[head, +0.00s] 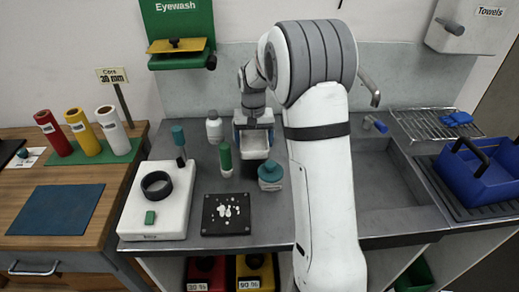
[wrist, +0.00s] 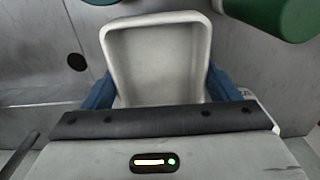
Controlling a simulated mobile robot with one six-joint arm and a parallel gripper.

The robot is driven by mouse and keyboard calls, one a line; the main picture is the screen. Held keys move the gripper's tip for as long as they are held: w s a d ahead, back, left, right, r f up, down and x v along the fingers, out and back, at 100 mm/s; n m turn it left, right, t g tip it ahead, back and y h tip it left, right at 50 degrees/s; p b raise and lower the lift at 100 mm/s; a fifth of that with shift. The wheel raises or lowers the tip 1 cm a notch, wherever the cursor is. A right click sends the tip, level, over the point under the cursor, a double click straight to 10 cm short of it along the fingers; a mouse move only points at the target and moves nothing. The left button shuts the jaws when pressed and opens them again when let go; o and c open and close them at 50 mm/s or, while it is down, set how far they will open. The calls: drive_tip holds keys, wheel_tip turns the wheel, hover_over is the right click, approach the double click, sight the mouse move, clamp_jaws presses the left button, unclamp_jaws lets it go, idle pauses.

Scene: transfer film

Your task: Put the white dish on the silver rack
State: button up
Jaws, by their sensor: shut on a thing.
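The white dish (head: 255,146) is a square, shallow tray with rounded corners. My gripper (head: 254,131) is shut on it at the back of the grey counter, among the bottles. In the wrist view, the dish (wrist: 155,60) sits between the two blue fingers of my gripper (wrist: 160,88), one at each side, and it looks empty. I cannot tell whether the dish touches the counter. The silver rack (head: 420,124) is a wire grid at the right, beyond the sink. A blue item (head: 456,119) lies on its right part.
A white bottle (head: 214,128), a green-capped bottle (head: 225,158) and a teal-topped jar (head: 270,176) stand close around the dish. The sink (head: 375,185), its tap (head: 369,86) and my arm lie between dish and rack. A blue basket (head: 476,172) stands in front of the rack.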

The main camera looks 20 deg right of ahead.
sight(254, 146)
drive_tip(key=shift+f, duration=2.45)
drive_tip(key=shift+f, duration=0.15)
drive_tip(key=o, duration=1)
